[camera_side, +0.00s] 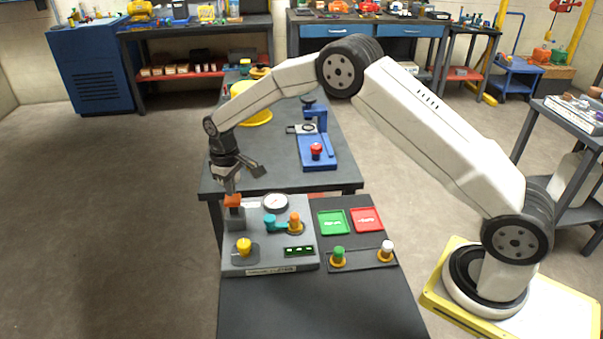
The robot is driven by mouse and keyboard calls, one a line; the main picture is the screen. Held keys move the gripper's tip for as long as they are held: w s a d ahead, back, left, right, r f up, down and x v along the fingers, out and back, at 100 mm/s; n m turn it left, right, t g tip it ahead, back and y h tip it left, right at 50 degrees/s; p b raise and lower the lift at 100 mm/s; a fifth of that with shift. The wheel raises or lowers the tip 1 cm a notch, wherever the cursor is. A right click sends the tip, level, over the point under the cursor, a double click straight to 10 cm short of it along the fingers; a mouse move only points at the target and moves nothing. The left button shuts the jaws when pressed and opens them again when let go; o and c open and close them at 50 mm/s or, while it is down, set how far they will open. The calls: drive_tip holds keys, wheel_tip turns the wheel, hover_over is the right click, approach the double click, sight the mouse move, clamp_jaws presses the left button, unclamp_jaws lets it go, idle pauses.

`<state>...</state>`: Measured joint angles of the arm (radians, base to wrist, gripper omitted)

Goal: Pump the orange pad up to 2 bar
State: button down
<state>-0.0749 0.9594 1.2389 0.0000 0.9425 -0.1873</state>
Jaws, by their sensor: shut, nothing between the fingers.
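An orange pad (233,201) sits on top of a dark block at the back left of a grey panel (268,261). My gripper (231,188) is shut and empty, pointing down, right at or just above the orange pad; I cannot tell whether it touches. A round white dial gauge (275,203) is at the panel's back edge, its reading too small to make out. The panel also carries a teal part (269,221) beside an orange knob (294,220), a yellow knob (243,247) on a dark base, and a small green display (298,251).
Right of the panel lie a green tray (333,223) and a red tray (367,219), with a green button (338,255) and a white button (386,247) in front. Behind, a blue fixture (317,150) and a yellow round object (254,112) stand on the table.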

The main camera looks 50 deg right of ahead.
sight(232, 199)
drive_tip(key=shift+f, duration=1.8)
drive_tip(key=shift+r, duration=2.2)
drive_tip(key=shift+f, duration=0.25)
drive_tip(key=shift+f, duration=1.95)
drive_tip(key=shift+r, duration=2.15)
